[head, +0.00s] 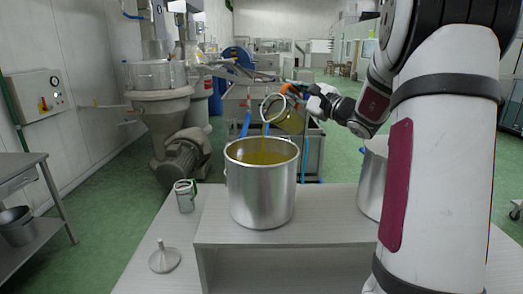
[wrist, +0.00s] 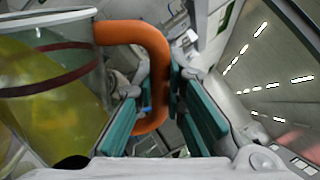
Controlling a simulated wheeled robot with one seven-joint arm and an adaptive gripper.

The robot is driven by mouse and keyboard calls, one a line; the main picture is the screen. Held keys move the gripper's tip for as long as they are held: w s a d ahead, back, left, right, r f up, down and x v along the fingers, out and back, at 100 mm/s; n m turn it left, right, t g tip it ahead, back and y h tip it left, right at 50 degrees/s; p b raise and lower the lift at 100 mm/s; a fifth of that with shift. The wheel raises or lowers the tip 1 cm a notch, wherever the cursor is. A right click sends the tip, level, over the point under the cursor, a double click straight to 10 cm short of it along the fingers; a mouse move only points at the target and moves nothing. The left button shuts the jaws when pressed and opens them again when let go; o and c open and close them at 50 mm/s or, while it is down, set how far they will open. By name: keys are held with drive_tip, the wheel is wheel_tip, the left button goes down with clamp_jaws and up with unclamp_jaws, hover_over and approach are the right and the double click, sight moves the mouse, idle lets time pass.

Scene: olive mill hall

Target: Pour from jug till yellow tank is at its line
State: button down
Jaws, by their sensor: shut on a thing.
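The clear jug (head: 287,118) is tipped over the silver pot (head: 262,195), its mouth to the left. A thin yellow stream (head: 265,130) falls from it into the pot. Yellow liquid shows inside the pot below its rim; I cannot make out a line. No tank with a yellow body shows. In the wrist view the jug (wrist: 75,75) has a dark red band and still holds yellow liquid. My gripper (head: 306,92) is shut on the jug's orange handle (wrist: 150,50), between its green pads (wrist: 160,118).
A second silver pot (head: 372,180) stands at the right, partly hidden by my arm. A small metal can (head: 185,196) and a funnel (head: 164,259) are on the grey table at left. The raised board (head: 310,228) is bare in front of the pot.

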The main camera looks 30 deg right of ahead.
drive_tip(key=shift+s+a+n+y+b, duration=0.1)
drive_tip(key=shift+a+n+y+b, duration=0.25)
drive_tip(key=shift+n, duration=0.5)
drive_tip(key=shift+s+a+n+y+b, duration=0.15)
drive_tip(key=shift+a+n, duration=0.3)
drive_tip(key=shift+n, duration=0.4)
idle(2.5)
